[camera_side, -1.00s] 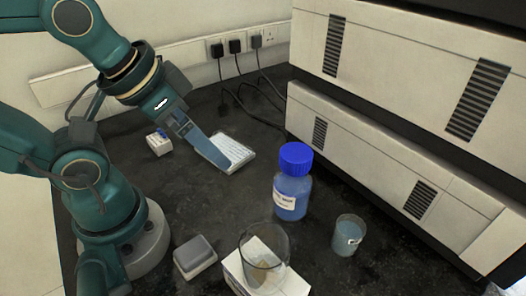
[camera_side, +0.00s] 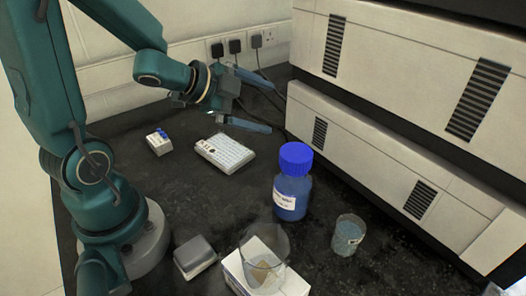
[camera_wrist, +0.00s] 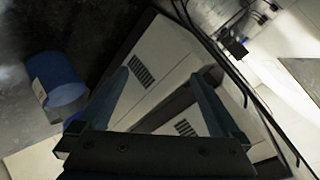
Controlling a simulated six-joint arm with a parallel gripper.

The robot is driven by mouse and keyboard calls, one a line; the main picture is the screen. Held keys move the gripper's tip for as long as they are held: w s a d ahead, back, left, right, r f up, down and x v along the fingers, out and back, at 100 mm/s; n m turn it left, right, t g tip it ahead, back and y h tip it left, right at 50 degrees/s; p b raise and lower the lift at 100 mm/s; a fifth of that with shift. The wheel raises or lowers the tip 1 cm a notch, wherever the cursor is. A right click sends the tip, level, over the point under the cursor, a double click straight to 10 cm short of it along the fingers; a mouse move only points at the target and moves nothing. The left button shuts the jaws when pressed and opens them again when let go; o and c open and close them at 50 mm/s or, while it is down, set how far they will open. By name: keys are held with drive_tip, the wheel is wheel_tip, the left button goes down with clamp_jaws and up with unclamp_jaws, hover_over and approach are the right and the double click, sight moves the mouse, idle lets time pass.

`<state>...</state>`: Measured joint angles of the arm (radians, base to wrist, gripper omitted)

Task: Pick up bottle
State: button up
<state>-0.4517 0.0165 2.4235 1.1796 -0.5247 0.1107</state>
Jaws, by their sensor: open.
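The bottle (camera_side: 292,192) stands upright on the dark bench, with a blue screw cap, blue contents and a white label. My gripper (camera_side: 272,108) is open and empty, above the bench behind and to the left of the bottle. Its fingers point right and are apart from the bottle. In the wrist view, both fingers (camera_wrist: 168,95) are spread with nothing between them. A blue labelled thing at the left of that view looks like the bottle (camera_wrist: 62,82), partly hidden low down by my gripper.
A small beaker (camera_side: 348,234) stands right of the bottle. A larger glass beaker (camera_side: 264,262) stands on a white box (camera_side: 295,284) in front. A grey-topped block (camera_side: 195,254), a white plate (camera_side: 224,152) and a small rack (camera_side: 159,143) lie left. Stacked instruments (camera_side: 400,75) wall the right; cables hang behind.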

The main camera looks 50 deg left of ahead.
sight(296, 156)
drive_tip(key=s+d+m+g+h, duration=0.3)
drive_tip(key=s+d+g+h, duration=0.1)
drive_tip(key=s+d+h, duration=0.9)
drive_tip(key=shift+w+d+f+n+t+y, duration=0.1)
drive_tip(key=shift+w+f+n+t+y, duration=0.3)
drive_tip(key=shift+w+n+t, duration=0.95)
drive_tip(key=shift+w+d+f+n+t+y, duration=0.15)
drive_tip(key=shift+w+f+n+t, duration=0.45)
drive_tip(key=shift+w, duration=1.45)
drive_tip(key=shift+w+a+f+n+t+y, duration=0.1)
drive_tip(key=shift+w+f+n+t+y, duration=0.35)
drive_tip(key=shift+w+n+t, duration=0.9)
drive_tip(key=shift+w+m+g, duration=0.3)
drive_tip(key=shift+w+g, duration=0.05)
drive_tip(key=shift+g, duration=0.15)
clamp_jaws()
